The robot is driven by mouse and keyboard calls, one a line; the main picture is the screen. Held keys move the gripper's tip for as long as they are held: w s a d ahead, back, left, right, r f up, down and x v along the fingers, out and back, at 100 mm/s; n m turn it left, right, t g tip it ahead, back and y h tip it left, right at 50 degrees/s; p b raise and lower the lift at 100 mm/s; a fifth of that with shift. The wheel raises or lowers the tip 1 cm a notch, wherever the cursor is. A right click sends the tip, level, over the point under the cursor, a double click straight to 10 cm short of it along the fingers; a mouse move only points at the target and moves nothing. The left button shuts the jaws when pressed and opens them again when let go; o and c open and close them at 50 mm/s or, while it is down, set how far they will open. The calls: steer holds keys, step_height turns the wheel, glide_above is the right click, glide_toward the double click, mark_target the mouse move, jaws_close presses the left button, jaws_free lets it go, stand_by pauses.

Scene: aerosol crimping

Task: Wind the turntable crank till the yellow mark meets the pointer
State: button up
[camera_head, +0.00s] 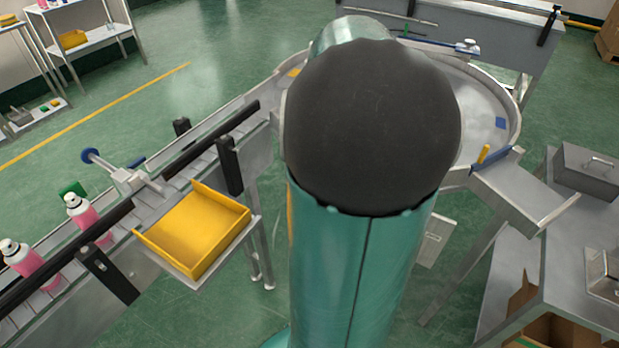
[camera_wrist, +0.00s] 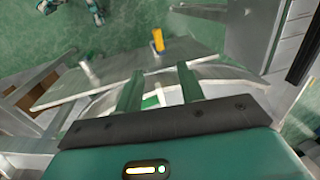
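The round metal turntable (camera_head: 478,85) is at the upper right in the head view, its left half hidden behind my arm. A blue patch (camera_head: 501,123) lies on its surface. A small yellow upright piece (camera_head: 484,154) stands at its near rim; I cannot tell if this is the pointer. A yellow patch (camera_head: 293,72) shows at the left rim, perhaps the mark. In the wrist view my gripper (camera_wrist: 158,72) is open, with nothing between its two green fingers. A yellow upright piece (camera_wrist: 158,40) is beyond the fingertips, apart from them. I cannot make out the crank for certain.
A conveyor (camera_head: 190,160) with black rails and pink spray cans (camera_head: 85,215) runs along the left. A yellow tray (camera_head: 195,232) sits beside it. A metal bench (camera_head: 590,235) with a grey box (camera_head: 586,172) stands at the right.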

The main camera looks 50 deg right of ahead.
steer(key=f, duration=0.4)
steer(key=w+f, duration=0.1)
steer(key=f, duration=0.7)
steer(key=shift+w+a+f, duration=0.15)
steer(key=shift+w+a, duration=0.05)
steer(key=shift+w, duration=0.1)
steer(key=shift+w+f, duration=0.15)
steer(key=shift+f, duration=0.5)
jaws_close()
